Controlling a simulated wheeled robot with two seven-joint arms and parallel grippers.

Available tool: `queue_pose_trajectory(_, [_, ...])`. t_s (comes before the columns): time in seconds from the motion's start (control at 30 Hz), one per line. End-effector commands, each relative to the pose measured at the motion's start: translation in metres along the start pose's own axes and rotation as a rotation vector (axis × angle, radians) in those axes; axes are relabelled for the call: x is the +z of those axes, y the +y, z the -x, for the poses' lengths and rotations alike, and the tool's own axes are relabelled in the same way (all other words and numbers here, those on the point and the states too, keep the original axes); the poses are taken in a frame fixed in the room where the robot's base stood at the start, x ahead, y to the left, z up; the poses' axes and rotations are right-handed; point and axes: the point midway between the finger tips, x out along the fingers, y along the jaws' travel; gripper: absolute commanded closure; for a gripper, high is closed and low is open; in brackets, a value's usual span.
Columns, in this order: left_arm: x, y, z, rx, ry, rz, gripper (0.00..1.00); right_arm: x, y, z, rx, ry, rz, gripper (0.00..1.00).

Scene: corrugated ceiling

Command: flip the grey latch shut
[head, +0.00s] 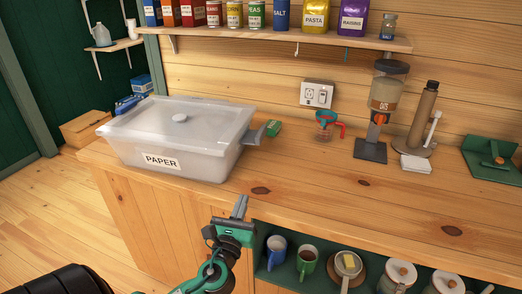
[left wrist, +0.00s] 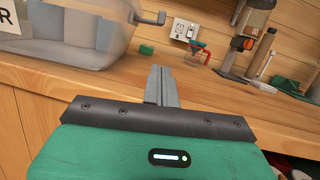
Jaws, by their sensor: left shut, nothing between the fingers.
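A translucent lidded box (head: 185,143) labelled PAPER stands on the wooden counter at the left. The grey latch (head: 255,134) sticks outward from its right end, just below the lid rim, and looks unfastened. In the left wrist view the latch (left wrist: 152,18) is at the top, above my fingertips. My left gripper (head: 240,206) is shut and empty. It is in front of the counter's front edge, below and to the near side of the latch, clear of the box. It also shows in the left wrist view (left wrist: 160,75). My right gripper is not in view.
A small green block (head: 273,128) lies just right of the latch. A measuring cup (head: 325,125) and a dispenser (head: 386,100) stand further right. Mugs (head: 307,258) sit on the shelf under the counter. The counter in front of the cup is clear.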

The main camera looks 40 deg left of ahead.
Motion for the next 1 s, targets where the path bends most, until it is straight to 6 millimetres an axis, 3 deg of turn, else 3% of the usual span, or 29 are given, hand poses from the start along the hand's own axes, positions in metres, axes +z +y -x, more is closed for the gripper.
queue_pose_trajectory(0.27, [0.002,0.0,-0.019,0.001,-0.001,0.001,1.0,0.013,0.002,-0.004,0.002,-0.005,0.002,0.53])
queue_pose_trajectory(0.5, [0.003,0.0,-0.063,0.001,-0.002,0.002,1.0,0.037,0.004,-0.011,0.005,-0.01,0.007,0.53])
queue_pose_trajectory(1.0, [0.001,0.0,-0.156,0.002,0.0,0.003,1.0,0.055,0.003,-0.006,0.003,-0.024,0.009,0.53])
